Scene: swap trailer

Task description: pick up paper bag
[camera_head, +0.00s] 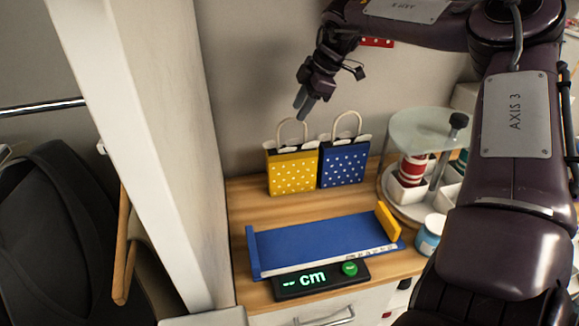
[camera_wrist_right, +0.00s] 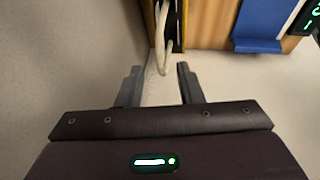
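A yellow paper bag with white dots (camera_head: 291,172) stands upright on the wooden counter against the wall, its pale loop handle sticking up. A blue paper bag with white dots (camera_head: 343,165) stands right beside it, also with a pale handle. My right gripper (camera_head: 305,104) is above the yellow bag's handle, apart from it in the picture. In the right wrist view its fingers (camera_wrist_right: 156,84) are spread and empty, with a pale bag handle (camera_wrist_right: 163,42) just beyond the fingertips. My left gripper is not in view.
A blue measuring tray (camera_head: 325,243) with a "-- cm" display (camera_head: 318,278) lies in front of the bags. A round tiered rack (camera_head: 425,130) with cups stands to the right, near a small jar (camera_head: 430,236). A white post (camera_head: 150,150) rises at left.

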